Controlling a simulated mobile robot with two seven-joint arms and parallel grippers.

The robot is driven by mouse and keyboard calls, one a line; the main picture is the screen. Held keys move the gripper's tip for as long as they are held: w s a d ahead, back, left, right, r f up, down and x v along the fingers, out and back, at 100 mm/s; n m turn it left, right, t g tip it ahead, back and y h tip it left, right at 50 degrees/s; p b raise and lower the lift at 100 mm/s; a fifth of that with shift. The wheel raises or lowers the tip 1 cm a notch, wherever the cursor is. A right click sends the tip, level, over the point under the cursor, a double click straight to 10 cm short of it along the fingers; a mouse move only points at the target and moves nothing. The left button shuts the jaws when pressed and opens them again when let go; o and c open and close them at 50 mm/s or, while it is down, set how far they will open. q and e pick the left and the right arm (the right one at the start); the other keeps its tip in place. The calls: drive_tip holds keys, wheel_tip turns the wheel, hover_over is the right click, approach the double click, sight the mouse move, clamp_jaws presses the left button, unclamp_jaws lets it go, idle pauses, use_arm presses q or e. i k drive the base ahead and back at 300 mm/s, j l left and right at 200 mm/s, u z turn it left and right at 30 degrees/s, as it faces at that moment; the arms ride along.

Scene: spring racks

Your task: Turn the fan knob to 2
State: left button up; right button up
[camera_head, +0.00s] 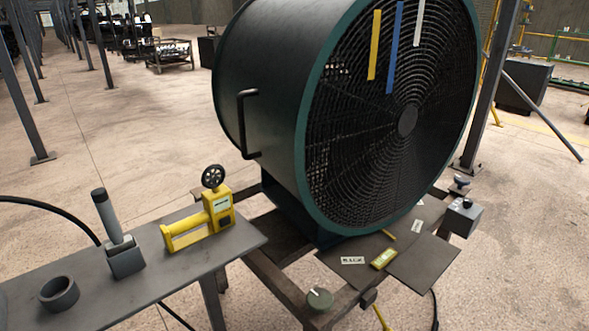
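A large dark drum fan (260,75) with a green rim and round grille stands on a low frame. A round grey-green knob (319,299) with a pale mark on top sits at the frame's front corner. A small grey box (462,217) with a dark knob on it (467,203) is at the right of the base. I cannot tell which of the two is the fan knob, and no numbers are readable. Neither of my grippers is in view.
A grey table (190,272) at the left holds a yellow tool with a gauge (205,225), a grey-handled tool in a block (110,232) and a dark ring (59,293). A flat plate (423,264) lies by the fan base. Steel posts (490,90) stand around open floor.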

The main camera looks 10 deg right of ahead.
sight(466, 204)
drive_tip(key=z, duration=1.4)
drive_tip(key=i+u, duration=0.1)
drive_tip(key=u, duration=0.5)
drive_tip(key=i+l+u, duration=0.2)
drive_tip(key=l+u, duration=0.25)
drive_tip(key=i+l+u, duration=0.2)
drive_tip(key=l, duration=0.15)
drive_tip(key=i+l, duration=0.15)
drive_tip(key=l, duration=0.25)
drive_tip(key=i+l+u, duration=0.1)
drive_tip(key=l, duration=0.25)
drive_tip(key=i+l, duration=0.1)
drive_tip(key=l, duration=0.3)
drive_tip(key=i+l+u, duration=0.1)
drive_tip(key=l, duration=0.3)
